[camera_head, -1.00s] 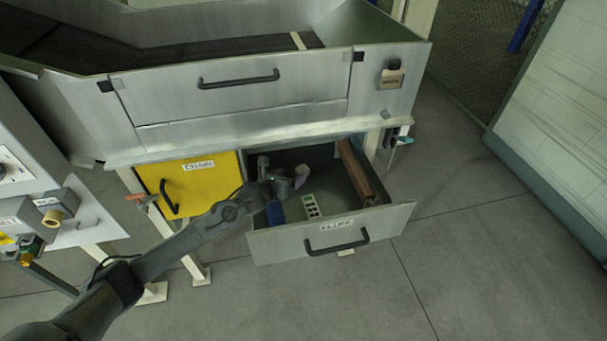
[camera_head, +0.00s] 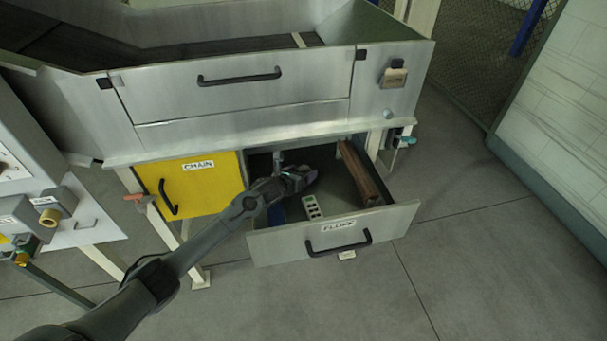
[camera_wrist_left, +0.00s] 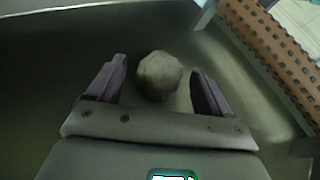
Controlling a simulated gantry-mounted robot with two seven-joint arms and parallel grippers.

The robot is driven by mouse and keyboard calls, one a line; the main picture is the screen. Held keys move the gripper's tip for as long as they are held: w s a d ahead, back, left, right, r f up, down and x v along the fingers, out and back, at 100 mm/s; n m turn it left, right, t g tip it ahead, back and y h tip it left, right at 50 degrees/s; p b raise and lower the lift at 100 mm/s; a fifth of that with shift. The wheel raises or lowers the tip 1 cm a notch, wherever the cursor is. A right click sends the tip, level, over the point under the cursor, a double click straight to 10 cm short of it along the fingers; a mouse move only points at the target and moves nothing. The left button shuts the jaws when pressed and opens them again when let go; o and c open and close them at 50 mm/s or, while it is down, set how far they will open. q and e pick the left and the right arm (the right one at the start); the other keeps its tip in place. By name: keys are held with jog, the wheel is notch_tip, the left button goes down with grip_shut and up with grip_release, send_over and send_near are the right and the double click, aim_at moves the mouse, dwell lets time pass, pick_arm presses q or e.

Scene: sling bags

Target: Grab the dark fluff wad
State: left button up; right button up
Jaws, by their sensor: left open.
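A roundish grey-green wad (camera_wrist_left: 159,76), dull and lumpy, lies in the open drawer in the left wrist view. It sits between the two spread fingers, with a visible gap on each side. My left gripper (camera_head: 303,177) is open and reaches down into the drawer labelled FLUFF (camera_head: 281,241) in the head view. The gripper hides the wad there. My right gripper is not in view.
A brown, perforated bar (camera_head: 361,172) lies along the drawer's right side. A pale block with dark spots (camera_head: 312,207) and a blue item (camera_head: 277,214) lie near its front. A yellow CHAIN drawer (camera_head: 203,193) is shut on the left. The counter overhangs the drawer's back.

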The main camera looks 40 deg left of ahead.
pick_arm(q)
jog(key=c, duration=1.1)
jog(key=shift+r, duration=0.1)
